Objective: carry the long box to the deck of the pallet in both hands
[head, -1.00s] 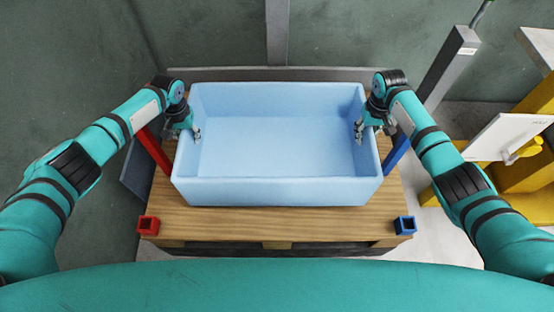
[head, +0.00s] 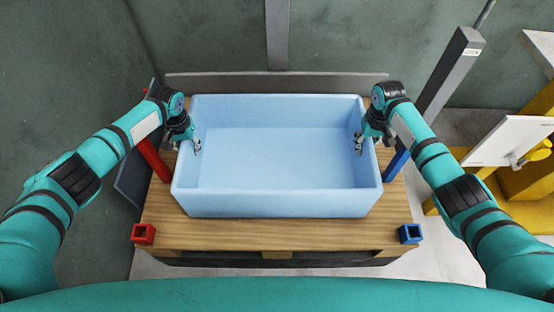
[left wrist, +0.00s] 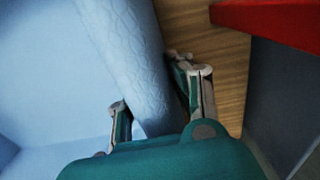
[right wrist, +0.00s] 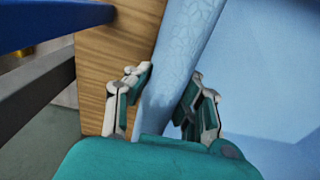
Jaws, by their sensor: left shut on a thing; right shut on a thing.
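The long box (head: 280,204) is a light blue, open-topped, empty tub. It is level over the wooden deck (head: 280,232) of the pallet; I cannot tell whether its underside touches the boards. My left gripper (head: 195,146) is shut on the box's left end wall, one finger inside and one outside. The left wrist view shows this wall (left wrist: 125,50) between the fingers. My right gripper (head: 360,144) is shut on the right end wall in the same way, and that wall (right wrist: 178,60) shows in the right wrist view.
Red posts stand at the deck's left corners, the front one a short socket (head: 143,234). Blue posts stand at the right, with a front socket (head: 410,234). A grey board (head: 280,83) is behind. A grey pillar (head: 448,75) and yellow machine (head: 525,190) stand at right.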

